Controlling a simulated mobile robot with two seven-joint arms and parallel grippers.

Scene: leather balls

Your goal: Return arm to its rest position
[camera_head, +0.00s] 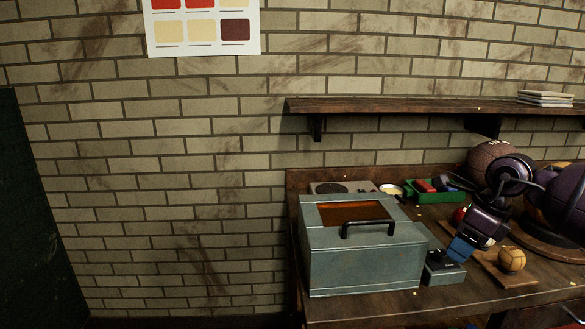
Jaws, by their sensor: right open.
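My right arm comes in from the right edge, purple and black. Its right gripper (462,250) points down and left, just above a small grey-blue block or box (442,268) on the workbench. The jaws are open and I see nothing held between them, though the tips partly overlap the small block in the picture. A tan leather ball (511,259) sits on a wooden board (515,280) to the right of the gripper, apart from it. A larger brown ball (490,155) shows behind my arm. My left gripper is out of view.
A grey-blue metal box (350,262) with a black handle stands left of the gripper on the wooden workbench (390,308). A green tray (433,197) with coloured items and a red round thing (459,215) lie behind. A wall shelf (400,106) runs above.

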